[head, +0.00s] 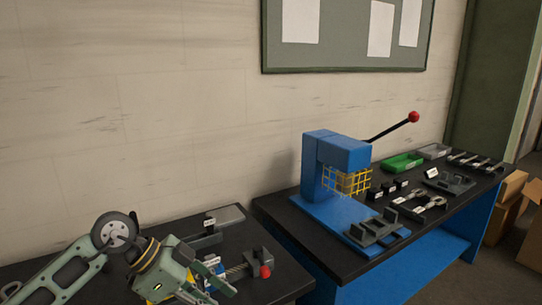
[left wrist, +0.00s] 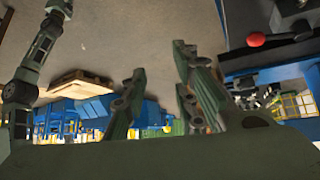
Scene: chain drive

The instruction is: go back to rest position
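My left gripper (head: 208,283) is at the lower left of the head view, over or close to the near black bench (head: 285,280). In the left wrist view, the two fingers of my left gripper (left wrist: 160,68) stand apart with nothing between them. I cannot tell whether it touches anything on the bench. My right gripper does not show in either view. A jointed arm link, which looks like mine, runs along the left edge of the left wrist view.
A vise-like fixture with a red knob (head: 265,271) is just right of my left gripper. A blue press (head: 335,155) with a red-tipped lever stands on the second bench (head: 330,262). A green bin (head: 403,162) and several metal parts lie there. Cardboard boxes (head: 508,200) are far right.

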